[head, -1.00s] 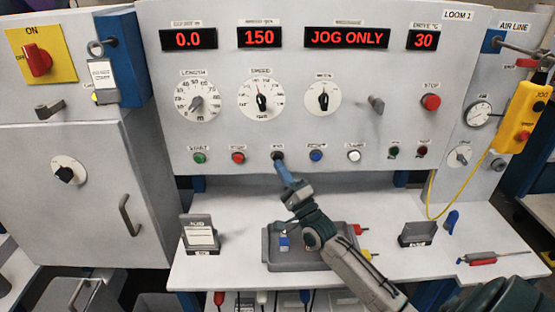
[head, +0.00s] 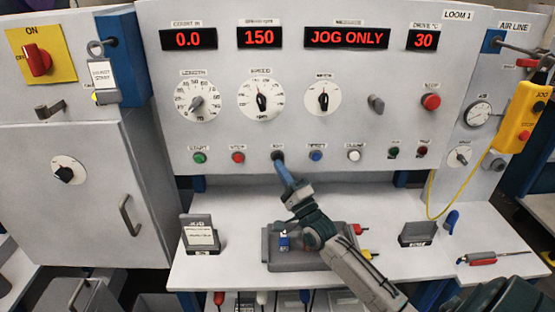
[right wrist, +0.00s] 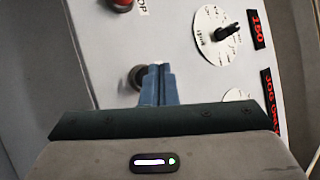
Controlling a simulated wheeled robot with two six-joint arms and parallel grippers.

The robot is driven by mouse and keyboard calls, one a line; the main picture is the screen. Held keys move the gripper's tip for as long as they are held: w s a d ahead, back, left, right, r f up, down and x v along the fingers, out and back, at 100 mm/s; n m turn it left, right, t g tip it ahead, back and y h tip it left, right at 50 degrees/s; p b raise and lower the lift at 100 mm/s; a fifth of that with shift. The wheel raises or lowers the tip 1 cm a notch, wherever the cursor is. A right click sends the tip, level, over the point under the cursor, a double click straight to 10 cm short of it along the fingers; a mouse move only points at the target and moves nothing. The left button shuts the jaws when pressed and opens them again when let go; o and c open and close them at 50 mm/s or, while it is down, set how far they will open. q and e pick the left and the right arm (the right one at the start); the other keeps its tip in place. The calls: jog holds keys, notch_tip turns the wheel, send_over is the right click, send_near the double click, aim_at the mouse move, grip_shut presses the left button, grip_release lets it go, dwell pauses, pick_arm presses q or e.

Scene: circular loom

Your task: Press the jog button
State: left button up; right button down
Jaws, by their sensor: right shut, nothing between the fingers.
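The jog button (head: 278,156) is a dark round button in the lower row of the grey panel, between a red and a blue button. My right gripper (head: 281,167) is shut and empty, with its blue fingertips right at this button and partly covering it. In the right wrist view the shut fingertips (right wrist: 160,70) lie over the edge of a dark round button (right wrist: 135,77). I cannot tell whether they touch it or whether it is pressed in. My left gripper is not in view.
Close by in the row are a red button (head: 238,158) and a blue button (head: 316,155). Above are dials and red displays, one reading JOG ONLY (head: 346,37). A grey tray (head: 290,264) sits on the shelf below my right arm. A yellow pendant (head: 522,117) hangs at right.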

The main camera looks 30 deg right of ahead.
jog(key=shift+w, duration=0.1)
jog(key=shift+w+d+b, duration=0.2)
jog(key=shift+w+b, duration=0.1)
jog(key=shift+w+d+b, duration=0.25)
jog(key=shift+w+b, duration=0.1)
jog(key=shift+b, duration=0.05)
dwell(0.6)
jog(key=shift+s+a+r, duration=0.1)
jog(key=shift+s, duration=0.05)
jog(key=shift+s+a+p, duration=0.35)
jog(key=shift+s+p, duration=0.15)
jog(key=shift+s, duration=0.15)
